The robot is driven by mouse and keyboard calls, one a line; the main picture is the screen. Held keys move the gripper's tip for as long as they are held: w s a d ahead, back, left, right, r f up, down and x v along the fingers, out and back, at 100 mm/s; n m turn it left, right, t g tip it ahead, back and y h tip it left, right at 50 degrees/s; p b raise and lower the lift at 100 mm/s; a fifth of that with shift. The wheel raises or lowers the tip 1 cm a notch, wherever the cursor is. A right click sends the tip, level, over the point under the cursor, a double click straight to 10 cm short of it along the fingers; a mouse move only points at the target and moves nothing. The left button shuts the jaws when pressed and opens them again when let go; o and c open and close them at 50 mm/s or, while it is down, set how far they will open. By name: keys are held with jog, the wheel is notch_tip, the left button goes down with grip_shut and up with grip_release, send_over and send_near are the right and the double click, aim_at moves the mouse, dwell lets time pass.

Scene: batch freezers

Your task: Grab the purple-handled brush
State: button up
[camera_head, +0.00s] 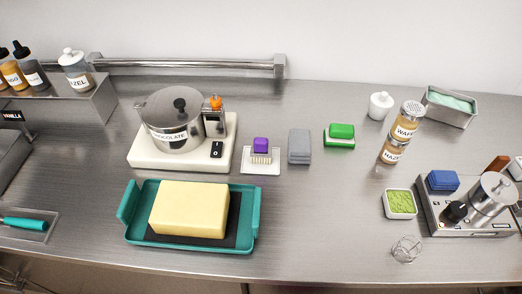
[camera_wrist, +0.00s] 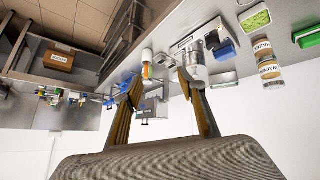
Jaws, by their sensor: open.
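The purple-handled brush (camera_head: 260,147) stands bristles down on a small white tray (camera_head: 262,169) in the middle of the steel counter in the head view. Its purple block is on top and its pale bristles show below. I do not see the brush in the wrist view. My gripper (camera_wrist: 160,86) shows only in the wrist view, with its two fingers apart and nothing between them. The wrist view is tilted and looks along the counter, so the gripper is not near the brush there.
A chocolate pot (camera_head: 174,138) on a white base stands left of the brush. A teal tray (camera_head: 130,236) with a yellow block lies in front. Grey cloths (camera_head: 299,147) and a green sponge (camera_head: 341,131) are to the right. Stacked jars (camera_head: 398,142) stand farther right.

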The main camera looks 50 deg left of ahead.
jog(key=w+a+r+n+t+y, duration=0.1)
jog(key=w+a+r+n+t, duration=0.15)
jog(key=w+a, duration=0.45)
jog(key=w+a+r+n+t+y, duration=0.2)
jog(key=w+a+r, duration=0.2)
jog(key=w, duration=0.7)
jog(key=w+a+f+n+g+y, duration=0.1)
jog(key=w+a+n+y, duration=0.25)
jog(key=a, duration=0.65)
jog(key=w+a+f+n+g+y, duration=0.1)
jog(key=w+a+n+y, duration=0.25)
jog(key=a, duration=0.75)
jog(key=s+a+f+n+g+y, duration=0.3)
jog(key=s+a+f+g, duration=0.1)
jog(key=a, duration=0.4)
jog(key=s+a+f+n+g+y, duration=0.25)
jog(key=s+a+f+g, duration=0.2)
jog(key=a, duration=0.35)
jog(key=s+a+f+n+g, duration=0.2)
jog(key=s+f+g, duration=0.1)
jog(key=s+f, duration=0.1)
jog(key=s+a+f+n+g+h, duration=0.1)
jog(key=s+a+f+n+g, duration=0.1)
jog(key=s+f+g, duration=0.2)
jog(key=s+a+f+n+g, duration=0.2)
jog(key=s+f+g, duration=0.2)
jog(key=s, duration=0.5)
jog(key=shift+f+h, duration=0.25)
jog(key=shift+h, duration=0.1)
jog(key=shift+w, duration=0.1)
